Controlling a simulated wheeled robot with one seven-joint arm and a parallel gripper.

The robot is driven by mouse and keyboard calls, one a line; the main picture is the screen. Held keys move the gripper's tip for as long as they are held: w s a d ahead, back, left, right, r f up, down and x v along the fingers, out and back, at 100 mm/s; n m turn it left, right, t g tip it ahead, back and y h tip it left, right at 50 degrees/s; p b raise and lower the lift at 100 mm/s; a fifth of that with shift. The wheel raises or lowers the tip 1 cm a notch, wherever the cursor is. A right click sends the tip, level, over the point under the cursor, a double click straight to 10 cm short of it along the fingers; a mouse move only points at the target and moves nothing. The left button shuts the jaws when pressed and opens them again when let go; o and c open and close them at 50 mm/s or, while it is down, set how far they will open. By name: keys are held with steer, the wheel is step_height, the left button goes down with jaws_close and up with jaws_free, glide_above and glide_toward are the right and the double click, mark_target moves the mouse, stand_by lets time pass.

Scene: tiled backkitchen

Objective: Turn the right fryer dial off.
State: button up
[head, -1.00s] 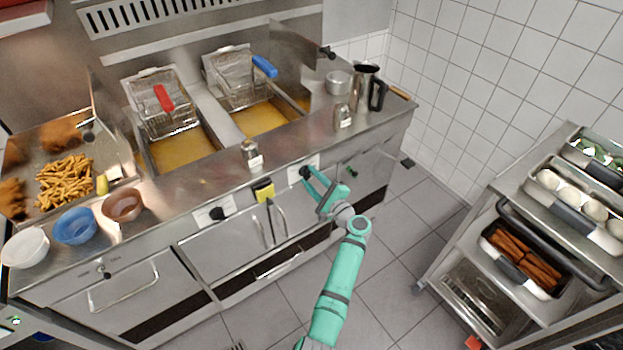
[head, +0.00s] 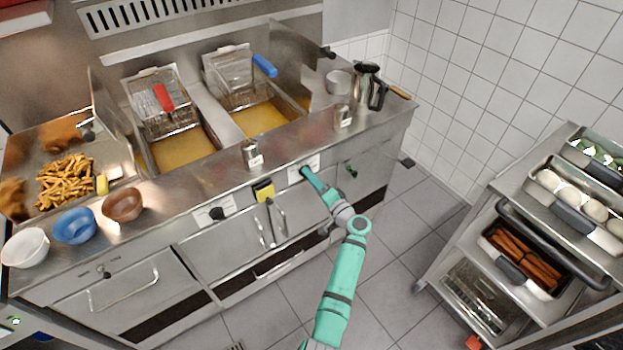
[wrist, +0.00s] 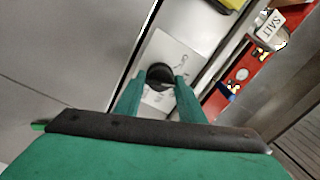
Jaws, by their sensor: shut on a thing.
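The right fryer dial is a black knob on a white plate on the counter's front panel. It shows in the wrist view (wrist: 160,75) between the two green fingertips of my gripper (wrist: 158,88). In the head view my gripper (head: 306,172) reaches the white plate (head: 310,160) below the right fryer and mostly hides the dial. The gripper is shut on the dial. The left fryer dial (head: 217,213) is a black knob on its own white plate further left. The dial's markings are too small to read.
Two fryer baskets, red-handled (head: 163,97) and blue-handled (head: 264,66), sit over the oil. A shaker (head: 252,155) stands on the counter edge and a yellow item (head: 264,191) is on the front. A shelf rack (head: 470,235) stands right; floor between is clear.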

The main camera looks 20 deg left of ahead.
steer(key=shift+f+n, duration=0.1)
steer(key=shift+n, duration=3.7)
steer(key=o, duration=1)
steer(key=v, duration=1)
steer(key=shift+s+d, duration=0.25)
steer(key=shift+d, duration=0.1)
steer(key=shift+d, duration=0.15)
